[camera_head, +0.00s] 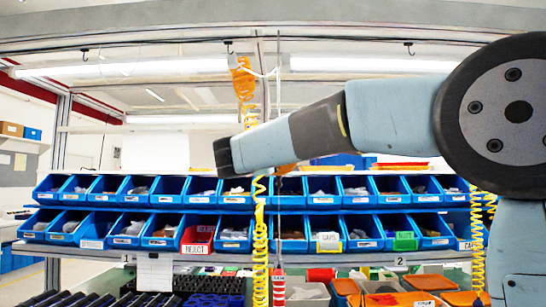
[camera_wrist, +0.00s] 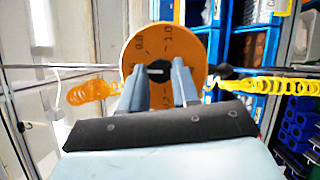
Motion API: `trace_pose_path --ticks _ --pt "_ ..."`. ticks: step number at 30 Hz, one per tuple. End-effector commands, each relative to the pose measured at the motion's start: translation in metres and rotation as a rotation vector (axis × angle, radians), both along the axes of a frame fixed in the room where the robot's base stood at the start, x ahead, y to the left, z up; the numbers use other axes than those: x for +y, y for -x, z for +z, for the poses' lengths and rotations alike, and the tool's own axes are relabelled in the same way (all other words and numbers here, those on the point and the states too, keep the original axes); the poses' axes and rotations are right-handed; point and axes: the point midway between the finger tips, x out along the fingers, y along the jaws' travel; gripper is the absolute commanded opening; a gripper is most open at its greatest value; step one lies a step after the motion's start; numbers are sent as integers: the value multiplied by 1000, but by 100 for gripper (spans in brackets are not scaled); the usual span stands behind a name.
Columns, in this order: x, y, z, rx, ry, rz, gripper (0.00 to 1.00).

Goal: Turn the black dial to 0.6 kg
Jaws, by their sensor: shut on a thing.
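The black dial (camera_wrist: 158,68) sits at the centre of an upright round orange scale plate (camera_wrist: 142,55) in the wrist view. Numbers that look like 0.8 and 1.0 show on its upper part, and a partly covered number ending in 2 shows low down. My gripper (camera_wrist: 158,76) has a finger on each side of the dial and is shut on it. The fingers hide the plate's lower left and right. I cannot tell which number the dial points to. In the head view my arm reaches left, and the dial and fingertips cannot be made out.
Two rows of blue bins (camera_head: 205,190) stand on a rack behind my arm. A yellow coiled hose (camera_head: 260,230) hangs in front of them.

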Motion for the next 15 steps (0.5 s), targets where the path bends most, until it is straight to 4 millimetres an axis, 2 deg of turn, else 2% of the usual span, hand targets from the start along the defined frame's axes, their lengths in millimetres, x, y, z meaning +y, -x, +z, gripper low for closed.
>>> trace_pose_path --ticks 1,14,15 --pt "0 -1 -5 10 6 -1 0" --pt "0 -1 -6 11 15 -2 0" --pt "0 -1 -6 11 15 -2 33"
